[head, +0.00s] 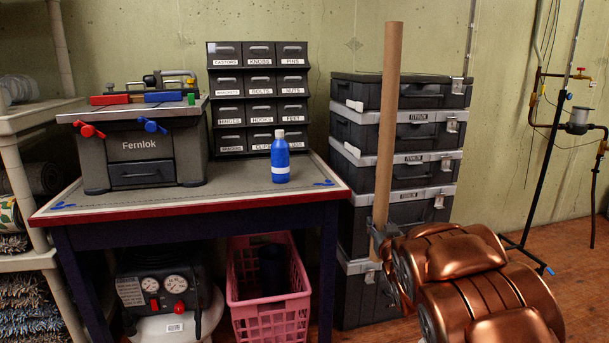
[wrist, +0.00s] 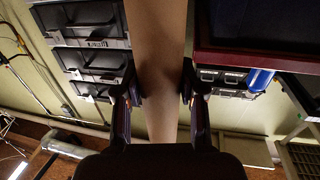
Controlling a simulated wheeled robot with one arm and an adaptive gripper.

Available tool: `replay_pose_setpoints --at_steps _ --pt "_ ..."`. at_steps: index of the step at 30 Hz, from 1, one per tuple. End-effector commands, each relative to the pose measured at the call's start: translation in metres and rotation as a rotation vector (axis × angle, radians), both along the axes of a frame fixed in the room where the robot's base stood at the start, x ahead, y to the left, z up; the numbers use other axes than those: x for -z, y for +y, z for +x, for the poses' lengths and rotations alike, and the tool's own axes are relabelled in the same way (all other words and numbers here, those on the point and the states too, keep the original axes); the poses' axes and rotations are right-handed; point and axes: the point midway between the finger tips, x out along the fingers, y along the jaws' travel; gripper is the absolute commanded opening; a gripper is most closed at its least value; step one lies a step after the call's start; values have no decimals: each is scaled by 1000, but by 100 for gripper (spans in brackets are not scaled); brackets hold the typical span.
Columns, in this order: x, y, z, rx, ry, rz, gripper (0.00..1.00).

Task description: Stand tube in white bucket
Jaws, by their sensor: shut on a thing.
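A long brown cardboard tube (head: 388,110) stands upright in the head view, in front of the stacked black cases. My gripper (head: 382,238) is shut on the tube near its lower part. In the wrist view the tube (wrist: 158,50) runs between the two fingers of my gripper (wrist: 160,85), which press on its sides. I see no white bucket in either view.
A workbench (head: 250,198) at the left holds a Fernlok machine (head: 148,155), a drawer cabinet (head: 258,100) and a blue bottle (head: 280,158). A pink crate (head: 270,310) sits beneath it. Stacked black cases (head: 405,150) stand behind the tube. Pipes (head: 555,130) stand at the right.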

Motion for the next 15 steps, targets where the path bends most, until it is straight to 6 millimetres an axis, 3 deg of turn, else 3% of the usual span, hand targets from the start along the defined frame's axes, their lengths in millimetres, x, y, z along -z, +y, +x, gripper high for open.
replay_pose_setpoints --at_steps 5,15 --pt "-14 28 -8 24 -12 8 0" --pt "-66 24 -7 28 -10 9 0"
